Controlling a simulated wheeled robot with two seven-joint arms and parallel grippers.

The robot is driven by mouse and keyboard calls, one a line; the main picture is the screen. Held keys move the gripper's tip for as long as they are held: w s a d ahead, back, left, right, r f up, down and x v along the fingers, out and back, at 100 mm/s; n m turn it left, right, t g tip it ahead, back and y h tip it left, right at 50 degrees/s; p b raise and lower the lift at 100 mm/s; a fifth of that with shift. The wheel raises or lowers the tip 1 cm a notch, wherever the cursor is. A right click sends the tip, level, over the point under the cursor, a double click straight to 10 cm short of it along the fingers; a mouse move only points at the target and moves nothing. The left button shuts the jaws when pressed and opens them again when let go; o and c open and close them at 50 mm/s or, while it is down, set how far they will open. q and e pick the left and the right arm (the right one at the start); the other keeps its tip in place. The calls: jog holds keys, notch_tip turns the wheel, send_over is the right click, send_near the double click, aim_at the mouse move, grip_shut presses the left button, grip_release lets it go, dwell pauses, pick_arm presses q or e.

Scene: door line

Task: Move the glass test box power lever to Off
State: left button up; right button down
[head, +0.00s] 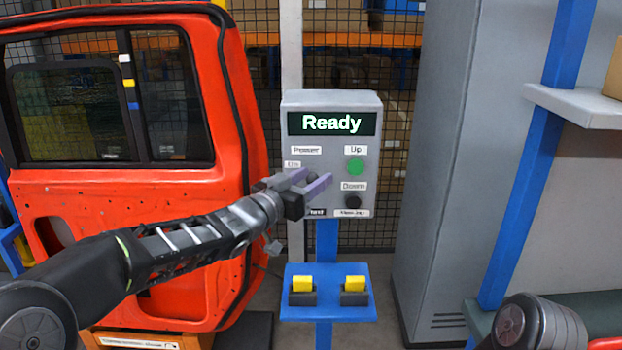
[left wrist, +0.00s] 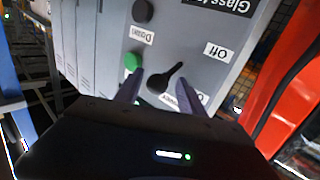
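The grey glass test box (head: 368,117) stands on a blue post, and its display reads "Ready". The black power lever (left wrist: 170,77) shows in the left wrist view, its handle tilted up and right there, roughly toward the Off label (left wrist: 217,51). The On label (left wrist: 203,97) is lower. In the head view my gripper hides the lever. My left gripper (head: 316,180) is open in front of the box's left half. In the left wrist view its purple fingers (left wrist: 158,91) lie either side of the lever; I cannot tell whether they touch it.
A green Up button (head: 355,167) and black Down button (head: 352,201) sit right of the gripper. A blue shelf (head: 328,312) with two yellow-topped blocks is below. A red car door (head: 120,200) stands left, a grey cabinet (head: 440,180) right.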

pick_arm(q)
grip_shut()
jog(key=shift+f, duration=0.3)
dwell(0.9)
